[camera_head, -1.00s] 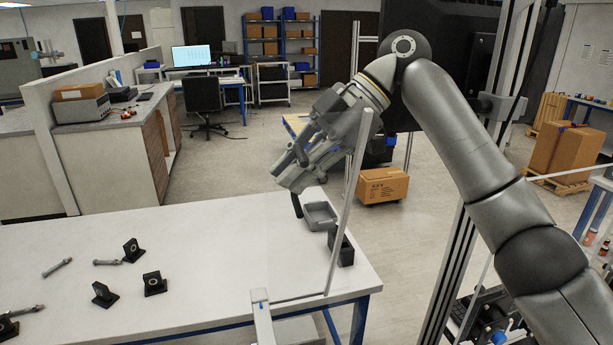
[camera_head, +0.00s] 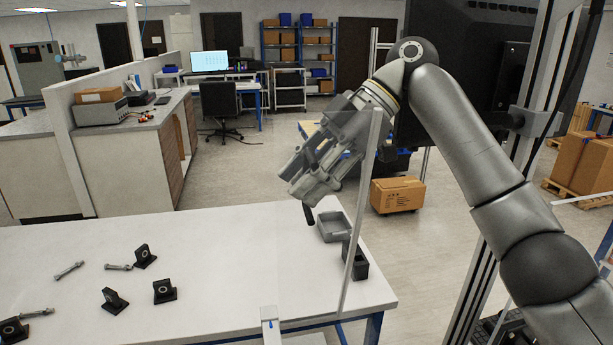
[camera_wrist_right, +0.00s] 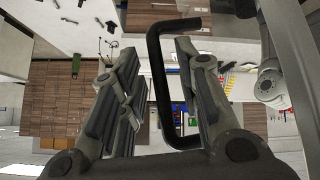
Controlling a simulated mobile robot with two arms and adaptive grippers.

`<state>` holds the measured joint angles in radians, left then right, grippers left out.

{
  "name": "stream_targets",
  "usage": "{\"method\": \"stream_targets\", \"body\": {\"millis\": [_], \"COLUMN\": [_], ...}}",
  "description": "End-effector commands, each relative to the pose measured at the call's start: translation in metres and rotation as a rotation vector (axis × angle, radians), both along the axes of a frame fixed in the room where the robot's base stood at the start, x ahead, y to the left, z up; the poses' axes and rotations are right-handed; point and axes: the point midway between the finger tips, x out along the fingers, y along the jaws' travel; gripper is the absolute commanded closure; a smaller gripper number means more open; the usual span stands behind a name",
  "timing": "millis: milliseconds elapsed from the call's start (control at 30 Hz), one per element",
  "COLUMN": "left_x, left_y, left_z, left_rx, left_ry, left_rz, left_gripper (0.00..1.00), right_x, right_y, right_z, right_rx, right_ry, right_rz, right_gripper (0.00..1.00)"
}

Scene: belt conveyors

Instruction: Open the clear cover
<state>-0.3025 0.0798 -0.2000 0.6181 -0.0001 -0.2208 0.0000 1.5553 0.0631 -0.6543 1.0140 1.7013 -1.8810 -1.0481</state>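The clear cover is a see-through panel with a thin grey edge bar (camera_head: 361,215) at the right side of the white table. Its black handle (camera_head: 308,213) shows just below my right gripper (camera_head: 302,188) in the head view. In the right wrist view the C-shaped handle (camera_wrist_right: 157,85) lies between the two spread fingers of my right gripper (camera_wrist_right: 150,75), closer to the right finger. The fingers are open, and I cannot tell whether they touch the handle. The panel is hard to make out. My left gripper is not in view.
Several black brackets (camera_head: 165,291) and bolts (camera_head: 69,271) lie on the left of the white table (camera_head: 220,250). A cardboard box (camera_head: 397,194) is on the floor behind.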

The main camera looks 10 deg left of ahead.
Motion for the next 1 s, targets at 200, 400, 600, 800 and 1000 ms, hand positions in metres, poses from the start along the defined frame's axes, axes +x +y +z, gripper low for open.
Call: {"method": "stream_targets", "body": {"millis": [200, 400, 600, 800, 1000], "left_x": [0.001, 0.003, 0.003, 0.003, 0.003], "left_y": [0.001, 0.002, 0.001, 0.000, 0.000], "left_z": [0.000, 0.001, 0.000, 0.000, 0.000], "left_rx": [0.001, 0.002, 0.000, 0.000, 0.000], "left_ry": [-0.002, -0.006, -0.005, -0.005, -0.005], "left_rz": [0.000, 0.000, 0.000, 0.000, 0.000], "left_gripper": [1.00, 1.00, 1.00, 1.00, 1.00], "right_x": [0.000, 0.004, 0.011, 0.017, 0.018], "right_y": [0.000, -0.009, -0.029, -0.043, -0.049], "right_z": [0.001, 0.012, 0.035, 0.050, 0.055], "right_rx": [0.003, 0.004, 0.004, 0.002, 0.001], "right_ry": [-0.002, -0.003, -0.001, -0.001, 0.000], "right_rz": [0.000, -0.002, -0.002, 0.000, 0.001], "right_gripper": [0.68, 0.68, 0.68, 0.68, 0.68]}}
